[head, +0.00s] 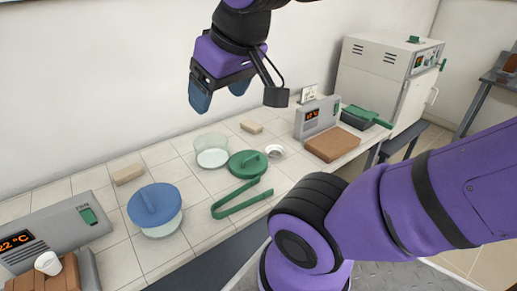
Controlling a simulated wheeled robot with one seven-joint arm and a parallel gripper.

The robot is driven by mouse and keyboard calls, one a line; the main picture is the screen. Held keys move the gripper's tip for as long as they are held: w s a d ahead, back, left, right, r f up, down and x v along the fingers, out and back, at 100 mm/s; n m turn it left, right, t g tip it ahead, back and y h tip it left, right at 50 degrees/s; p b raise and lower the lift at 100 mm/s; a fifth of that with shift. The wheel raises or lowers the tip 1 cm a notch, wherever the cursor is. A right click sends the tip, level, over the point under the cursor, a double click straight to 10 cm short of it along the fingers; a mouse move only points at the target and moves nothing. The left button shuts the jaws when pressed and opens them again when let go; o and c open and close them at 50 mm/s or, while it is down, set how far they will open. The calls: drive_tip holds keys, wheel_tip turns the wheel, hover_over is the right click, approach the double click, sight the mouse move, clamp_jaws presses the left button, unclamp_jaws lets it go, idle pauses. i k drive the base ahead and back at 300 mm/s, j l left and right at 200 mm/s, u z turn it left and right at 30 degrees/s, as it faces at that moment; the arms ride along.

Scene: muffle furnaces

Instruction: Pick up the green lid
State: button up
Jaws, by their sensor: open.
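The green lid (248,163) is a round disc with a raised bar handle. It lies on the tiled bench, just right of a clear glass dish with a white base (212,151). My gripper (219,97) is open and empty. Its two blue fingertips hang in the air in front of the wall, above and to the left of the lid in the picture. Nothing hides the lid from this view.
Green tongs (241,198) lie close in front of the lid. A small white dish (275,151) sits right of it. A blue-lidded dish (155,206) is left. A grey display unit (318,117) and brown block (332,144) stand right. Bare tiles lie between the blue-lidded dish and tongs.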

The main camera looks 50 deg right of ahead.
sight(244, 164)
drive_tip(key=z, duration=1.05)
